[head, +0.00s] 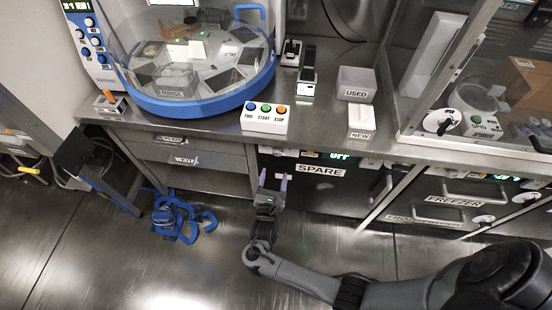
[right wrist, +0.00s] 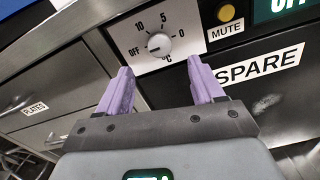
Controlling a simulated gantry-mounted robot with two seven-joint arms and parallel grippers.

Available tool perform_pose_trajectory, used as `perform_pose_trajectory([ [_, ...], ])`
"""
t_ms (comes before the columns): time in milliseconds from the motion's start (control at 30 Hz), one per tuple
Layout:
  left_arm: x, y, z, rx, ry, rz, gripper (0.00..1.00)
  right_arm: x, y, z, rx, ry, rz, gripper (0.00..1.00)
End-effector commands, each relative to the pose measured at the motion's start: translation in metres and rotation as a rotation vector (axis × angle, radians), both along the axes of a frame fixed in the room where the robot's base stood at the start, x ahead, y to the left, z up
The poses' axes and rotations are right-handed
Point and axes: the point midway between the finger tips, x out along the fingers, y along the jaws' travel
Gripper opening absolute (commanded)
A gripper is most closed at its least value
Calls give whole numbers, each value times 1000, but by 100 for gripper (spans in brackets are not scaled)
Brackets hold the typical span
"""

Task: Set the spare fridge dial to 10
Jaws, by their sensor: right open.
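The spare fridge dial (right wrist: 159,45) is a small round knob on a white plate marked OFF, 10, 5 and 0. Its pointer is too small to read surely. The fridge display (right wrist: 283,8) beside it reads partly visible green letters, and OFF shows in the head view (head: 340,156). The fridge front carries a SPARE label (head: 320,171). My right gripper (head: 273,180) is open and empty, with purple fingers pointing at the panel. In the right wrist view its fingertips (right wrist: 159,68) sit below the dial, one to each side, apart from it. My left gripper is not in view.
A yellow MUTE button (right wrist: 226,13) is right of the dial. The counter edge (head: 225,140) overhangs the fridge front. Drawers (head: 185,158) stand to the left, and the freezer (head: 450,200) to the right. A blue coiled thing (head: 175,215) lies on the floor.

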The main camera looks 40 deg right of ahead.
Motion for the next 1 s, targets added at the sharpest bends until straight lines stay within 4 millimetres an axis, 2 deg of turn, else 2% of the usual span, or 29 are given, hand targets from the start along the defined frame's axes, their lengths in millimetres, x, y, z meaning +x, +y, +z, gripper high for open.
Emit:
perform_pose_trajectory([
  [533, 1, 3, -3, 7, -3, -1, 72, 53, -61, 0, 2, 1, 0, 67],
  [733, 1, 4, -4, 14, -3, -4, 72, 63, -71, 0, 4, 1, 2, 67],
  [1000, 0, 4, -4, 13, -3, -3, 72, 65, -73, 0, 4, 1, 2, 67],
])
